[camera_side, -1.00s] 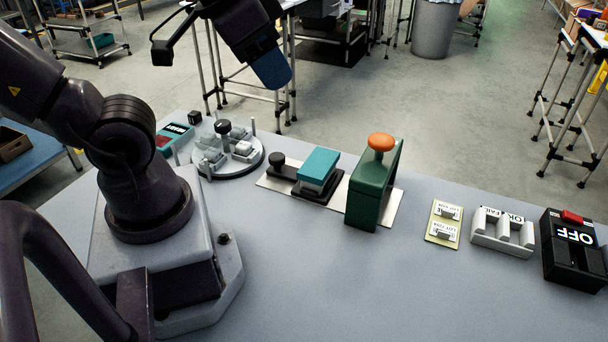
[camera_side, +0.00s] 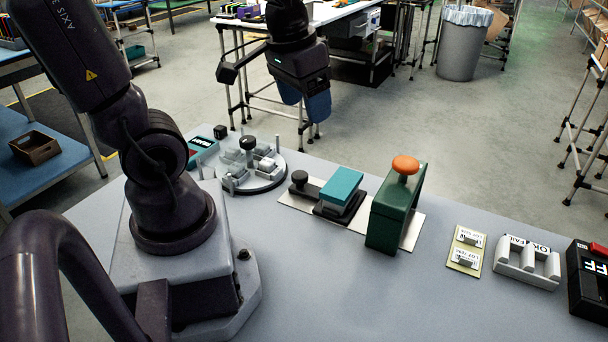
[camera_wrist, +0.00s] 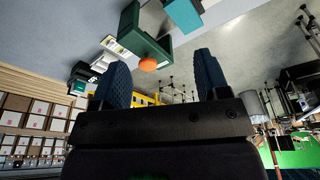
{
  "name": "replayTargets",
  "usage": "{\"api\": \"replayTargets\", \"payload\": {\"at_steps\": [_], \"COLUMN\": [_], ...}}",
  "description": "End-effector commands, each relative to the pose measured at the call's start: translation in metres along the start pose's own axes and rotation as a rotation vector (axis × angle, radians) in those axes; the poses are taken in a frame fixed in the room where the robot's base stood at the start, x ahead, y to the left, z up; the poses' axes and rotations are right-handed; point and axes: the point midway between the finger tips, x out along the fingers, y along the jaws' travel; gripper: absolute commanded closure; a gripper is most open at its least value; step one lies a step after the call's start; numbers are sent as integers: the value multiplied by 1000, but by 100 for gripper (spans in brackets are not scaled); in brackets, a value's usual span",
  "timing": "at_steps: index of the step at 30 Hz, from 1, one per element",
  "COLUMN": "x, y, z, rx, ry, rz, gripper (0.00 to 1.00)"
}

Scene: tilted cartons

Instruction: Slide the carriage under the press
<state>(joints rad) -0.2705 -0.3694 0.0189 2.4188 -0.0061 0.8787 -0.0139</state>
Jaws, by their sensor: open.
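The carriage (camera_side: 341,187) is a black sled with a teal block on top. It sits on a pale base plate (camera_side: 411,232), with a round black knob (camera_side: 299,177) at its left end. The green press (camera_side: 385,221) with an orange knob (camera_side: 405,165) stands on the same plate, to the right of the carriage and apart from it. My gripper (camera_side: 306,108) hangs above and behind the carriage, clear of the table, open and empty. In the wrist view, its blue fingers (camera_wrist: 160,75) are spread, with the press (camera_wrist: 146,38) beyond them.
A round turntable (camera_side: 251,176) with grey parts stands left of the carriage. A small card plate (camera_side: 466,249), a white slotted tray (camera_side: 527,263) and a black box with a red switch (camera_side: 589,275) stand right. The table's front middle is clear.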

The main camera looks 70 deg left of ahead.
Motion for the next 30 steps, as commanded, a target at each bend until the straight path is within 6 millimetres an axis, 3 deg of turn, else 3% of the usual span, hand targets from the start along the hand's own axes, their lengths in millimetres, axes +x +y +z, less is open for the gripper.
{"api": "replayTargets", "payload": {"at_steps": [3,9,15,20,25,30], "x": [34,93,139,147,162,195], "y": [-34,-94,-136,-149,-149,-148], "z": [-16,-28,-33,-53,-49,-41], "rx": [-169,-446,-642,-730,-742,-740], "ry": [-109,-232,-272,-199,-201,-204], "rz": [-23,-50,-75,-93,-94,-93], "gripper": [31,31,31,31,31,31]}}
